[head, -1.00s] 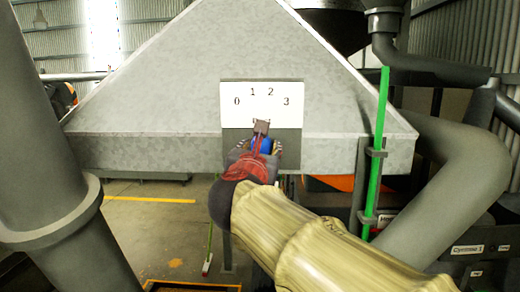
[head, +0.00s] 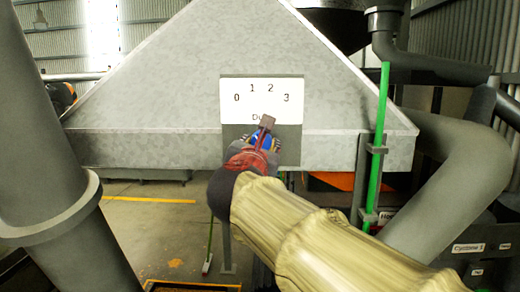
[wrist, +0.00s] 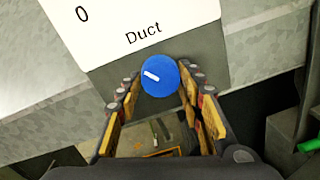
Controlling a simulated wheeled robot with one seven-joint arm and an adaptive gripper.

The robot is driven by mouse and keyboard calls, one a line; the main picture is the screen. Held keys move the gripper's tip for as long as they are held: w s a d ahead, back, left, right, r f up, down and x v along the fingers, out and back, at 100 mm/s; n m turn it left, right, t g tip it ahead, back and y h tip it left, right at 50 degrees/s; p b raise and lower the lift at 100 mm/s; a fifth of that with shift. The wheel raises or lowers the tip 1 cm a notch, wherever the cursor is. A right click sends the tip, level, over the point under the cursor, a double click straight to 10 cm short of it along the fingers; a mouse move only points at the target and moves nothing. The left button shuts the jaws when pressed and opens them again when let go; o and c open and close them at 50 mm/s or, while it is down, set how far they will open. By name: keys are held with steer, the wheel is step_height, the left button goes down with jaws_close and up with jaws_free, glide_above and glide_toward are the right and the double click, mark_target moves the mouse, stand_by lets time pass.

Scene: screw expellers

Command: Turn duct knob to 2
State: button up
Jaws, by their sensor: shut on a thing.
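The duct knob (wrist: 164,80) is a round blue dial with a white line, on a grey panel under the white "Duct" label in the wrist view. The white line slants up and left, roughly toward the 0. In the head view the white scale plate (head: 247,98) shows 0, 1, 2 and 3, and only a little blue shows past my gripper (head: 262,145). In the wrist view my gripper (wrist: 159,86) has its padded fingers on both sides of the knob, shut on it. My gripper hides part of the word "Duct" in the head view.
The panel sits on a large grey metal hood (head: 160,100). A green upright pole (head: 377,150) stands right of it, beside a thick grey pipe (head: 450,170). Another large pipe (head: 45,150) stands at the left. Open floor shows below the hood.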

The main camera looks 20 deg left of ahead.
steer(key=m+b, duration=0.7)
steer(key=m, duration=0.2)
steer(key=shift+m+g+b, duration=0.3)
steer(key=shift+m+g, duration=0.1)
steer(key=shift+r+m, duration=0.1)
steer(key=shift+m, duration=0.2)
steer(key=o, duration=1.2)
steer(key=shift+c, duration=0.2)
steer(key=s+d, duration=0.2)
steer(key=s, duration=0.9)
steer(key=shift+s+d+r, duration=0.2)
steer(key=shift+s+r, duration=0.15)
steer(key=shift+s, duration=0.05)
